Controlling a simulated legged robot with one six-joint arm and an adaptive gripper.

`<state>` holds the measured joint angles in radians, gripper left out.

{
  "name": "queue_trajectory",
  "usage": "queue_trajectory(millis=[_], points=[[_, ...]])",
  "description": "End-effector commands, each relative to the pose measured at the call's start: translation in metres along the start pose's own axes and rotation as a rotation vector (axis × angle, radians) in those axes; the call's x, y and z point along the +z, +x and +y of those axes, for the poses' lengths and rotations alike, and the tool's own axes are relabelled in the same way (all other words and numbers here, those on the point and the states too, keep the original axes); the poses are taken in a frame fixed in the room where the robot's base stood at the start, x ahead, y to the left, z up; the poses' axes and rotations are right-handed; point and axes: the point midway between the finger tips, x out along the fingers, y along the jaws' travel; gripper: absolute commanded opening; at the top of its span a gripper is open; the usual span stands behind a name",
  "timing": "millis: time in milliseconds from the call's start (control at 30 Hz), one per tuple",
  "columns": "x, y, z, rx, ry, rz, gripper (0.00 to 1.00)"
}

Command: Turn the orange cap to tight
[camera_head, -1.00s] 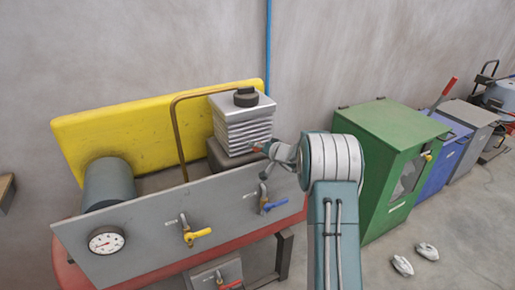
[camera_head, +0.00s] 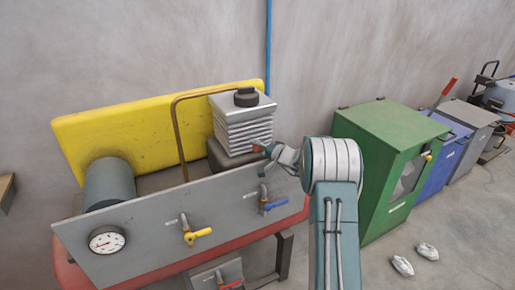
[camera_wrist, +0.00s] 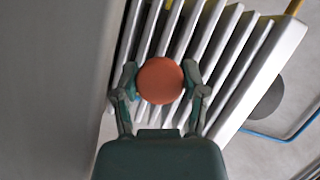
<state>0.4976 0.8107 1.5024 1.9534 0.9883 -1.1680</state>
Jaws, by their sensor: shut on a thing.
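The orange cap (camera_wrist: 160,80) is round and sits between my gripper's two fingers (camera_wrist: 160,88) in the wrist view. The fingers touch it from both sides, and my gripper is shut on it. In the head view, a small orange bit of the cap (camera_head: 258,147) shows at the tip of my gripper (camera_head: 264,149), beside the silver finned block (camera_head: 243,131). The cap's threads and seat are hidden, so how tight it is cannot be told.
Below my gripper is a grey panel with a blue-handled valve (camera_head: 273,207), a yellow-handled valve (camera_head: 200,234) and a round gauge (camera_head: 107,240). A brown pipe (camera_head: 180,140) rises behind the panel. A green cabinet (camera_head: 385,165) stands to the right of my arm.

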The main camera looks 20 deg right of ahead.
Motion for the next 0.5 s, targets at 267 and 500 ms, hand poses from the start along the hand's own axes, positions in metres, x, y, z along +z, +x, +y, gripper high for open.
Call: queue_trajectory(millis=[267,500], points=[[0.0012,-0.0001,0.0041,-0.041,0.122,0.000,0.08],[0.0012,-0.0001,0.0043,-0.056,0.158,0.001,0.08]])
